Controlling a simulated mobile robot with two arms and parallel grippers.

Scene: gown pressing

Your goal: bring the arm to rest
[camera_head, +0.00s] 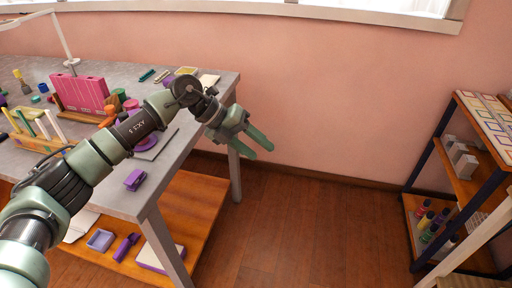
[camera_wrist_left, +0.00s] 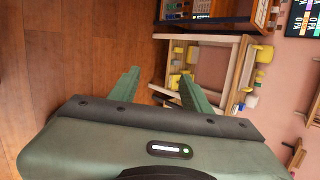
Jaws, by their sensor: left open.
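My left arm (camera_head: 120,138) reaches in from the left across the grey table. My left gripper (camera_head: 262,148) is open and empty, just past the table's right edge, above the wooden floor. Its two green fingers also show in the left wrist view (camera_wrist_left: 158,92), apart, with nothing between them. My right gripper shows in neither view.
The grey table (camera_head: 205,158) holds a pink box (camera_head: 82,93), a purple stapler (camera_head: 135,180) and small items. An orange shelf (camera_head: 190,205) lies below. A shelf rack (camera_head: 440,135) stands right. The floor (camera_head: 300,225) between is clear.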

